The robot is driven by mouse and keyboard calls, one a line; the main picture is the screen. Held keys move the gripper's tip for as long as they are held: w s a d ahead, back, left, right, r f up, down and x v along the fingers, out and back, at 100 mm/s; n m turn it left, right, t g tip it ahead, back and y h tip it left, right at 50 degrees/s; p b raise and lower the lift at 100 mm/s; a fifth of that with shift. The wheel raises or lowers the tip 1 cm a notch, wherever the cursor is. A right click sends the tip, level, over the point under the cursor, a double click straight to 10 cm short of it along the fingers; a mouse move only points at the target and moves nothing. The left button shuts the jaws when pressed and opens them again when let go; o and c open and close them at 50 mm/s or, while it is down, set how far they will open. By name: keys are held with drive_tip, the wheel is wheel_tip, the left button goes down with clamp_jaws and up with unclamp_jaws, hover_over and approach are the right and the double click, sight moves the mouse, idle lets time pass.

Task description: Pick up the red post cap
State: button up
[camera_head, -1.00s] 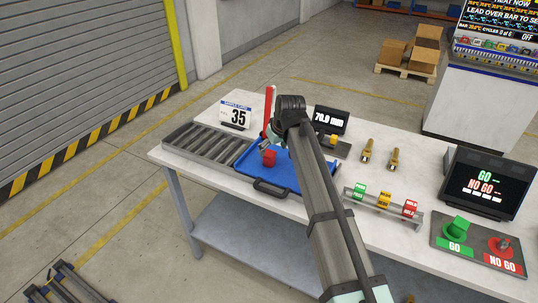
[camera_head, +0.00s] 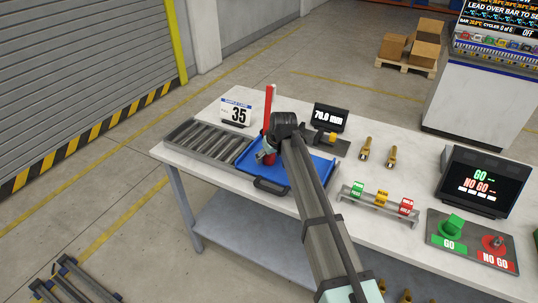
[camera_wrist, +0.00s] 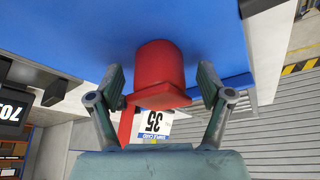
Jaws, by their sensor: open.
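The red post cap (camera_wrist: 158,72) sits over the blue tray (camera_head: 298,180) in the wrist view. It has a rounded block body and a wider flange at its near end. My gripper (camera_wrist: 160,85) is open, with one finger on each side of the cap. A gap shows between the cap's body and each finger, and I see no clear grip. In the head view my gripper (camera_head: 264,152) is low over the tray, and the wrist and fingers hide most of the cap.
A tall red post (camera_head: 268,108) stands close behind my gripper. A grey roller rack (camera_head: 208,141) lies left of the tray, with a sample card (camera_head: 236,113) behind.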

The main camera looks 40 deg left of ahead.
drive_tip(key=c, duration=0.8)
drive_tip(key=shift+r, duration=0.15)
wheel_tip(320, 180, up, 20)
drive_tip(key=b, duration=0.4)
drive_tip(key=shift+b, duration=0.35)
